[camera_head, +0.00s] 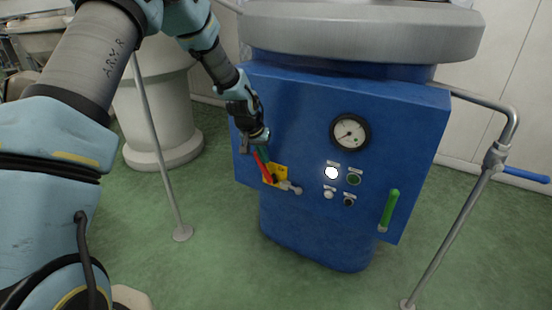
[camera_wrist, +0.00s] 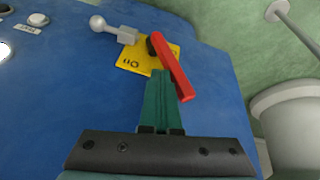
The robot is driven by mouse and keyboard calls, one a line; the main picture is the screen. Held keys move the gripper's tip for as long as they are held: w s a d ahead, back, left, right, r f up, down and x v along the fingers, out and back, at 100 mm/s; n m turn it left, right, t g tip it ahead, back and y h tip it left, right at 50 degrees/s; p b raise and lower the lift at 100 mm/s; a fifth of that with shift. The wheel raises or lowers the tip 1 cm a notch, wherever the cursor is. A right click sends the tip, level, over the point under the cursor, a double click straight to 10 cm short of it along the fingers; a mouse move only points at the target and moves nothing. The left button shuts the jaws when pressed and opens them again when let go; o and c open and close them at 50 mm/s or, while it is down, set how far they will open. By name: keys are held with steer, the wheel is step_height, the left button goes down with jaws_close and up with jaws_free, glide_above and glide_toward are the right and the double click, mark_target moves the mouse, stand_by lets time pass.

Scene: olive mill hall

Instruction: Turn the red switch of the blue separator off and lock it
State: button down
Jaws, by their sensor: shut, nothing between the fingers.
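The blue separator (camera_head: 300,120) stands in front of me. On the lower left of its front panel is a yellow plate (camera_head: 281,171) with dark marks, also in the wrist view (camera_wrist: 131,58). The red switch (camera_head: 264,167) is a bar slanting up and left from a dark pivot on the plate; it also shows in the wrist view (camera_wrist: 173,68). A grey latch with a ball knob (camera_head: 292,188) sits beside the plate, also in the wrist view (camera_wrist: 116,29). My gripper (camera_wrist: 164,78) is shut and empty, its green fingertips close beside the red bar. I cannot tell whether they touch.
The panel also carries a gauge (camera_head: 350,132), a lit white lamp (camera_head: 331,173), several small buttons and a green handle (camera_head: 390,209). A grey pipe with a blue lever (camera_head: 526,174) stands at the right. A pale pedestal (camera_head: 165,115) stands behind at left.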

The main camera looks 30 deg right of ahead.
steer(key=w+a+f+g+h+b, duration=0.1)
steer(key=w+f+g, duration=0.1)
steer(key=w+a+f+n+g+h+b, duration=0.1)
steer(key=w+f+g+h+b, duration=0.1)
steer(key=g, duration=0.1)
steer(key=w+a+f+g+h+b, duration=0.1)
steer(key=w+f+g+b, duration=0.1)
steer(key=shift+w+a+n+h, duration=0.15)
steer(key=shift+a+n+h, duration=0.15)
steer(key=shift+n, duration=0.1)
stand_by(0.4)
